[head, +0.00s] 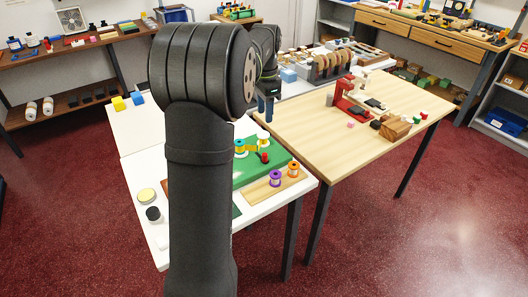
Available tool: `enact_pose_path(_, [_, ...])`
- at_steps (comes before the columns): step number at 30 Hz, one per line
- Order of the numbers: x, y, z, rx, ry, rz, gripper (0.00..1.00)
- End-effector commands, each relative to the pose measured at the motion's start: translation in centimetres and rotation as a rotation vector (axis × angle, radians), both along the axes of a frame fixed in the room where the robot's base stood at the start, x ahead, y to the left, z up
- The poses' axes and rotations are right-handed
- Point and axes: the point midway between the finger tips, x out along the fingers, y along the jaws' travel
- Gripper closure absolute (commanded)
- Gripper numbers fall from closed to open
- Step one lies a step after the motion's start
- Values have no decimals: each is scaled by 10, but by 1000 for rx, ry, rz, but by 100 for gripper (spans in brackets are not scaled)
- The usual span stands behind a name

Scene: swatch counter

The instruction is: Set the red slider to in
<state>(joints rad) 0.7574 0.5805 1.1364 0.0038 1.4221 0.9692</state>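A small red piece (265,158) sits on the green block (277,152) on the white counter, right of my arm. It may be the red slider, but it is too small to tell whether it is in or out. My gripper (267,108) hangs beyond my arm, near the seam between the white counter and the wooden table. It is above and behind the red piece in the picture and apart from it. Its fingers look dark blue and are too small to show any gap. My arm hides part of the green block's left side.
Purple (275,178) and orange (294,169) spools stand on a wood board in front. A red device (346,95) stands on the wooden table (300,134), whose front is clear.

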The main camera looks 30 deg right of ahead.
Motion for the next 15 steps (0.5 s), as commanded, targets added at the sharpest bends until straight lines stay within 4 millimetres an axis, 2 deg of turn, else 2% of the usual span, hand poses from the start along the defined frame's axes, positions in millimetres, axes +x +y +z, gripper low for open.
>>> enact_pose_path(5, [0,1,-28,3,4,1,60])
enact_pose_path(15, [0,2,-102,2,5,1,60])
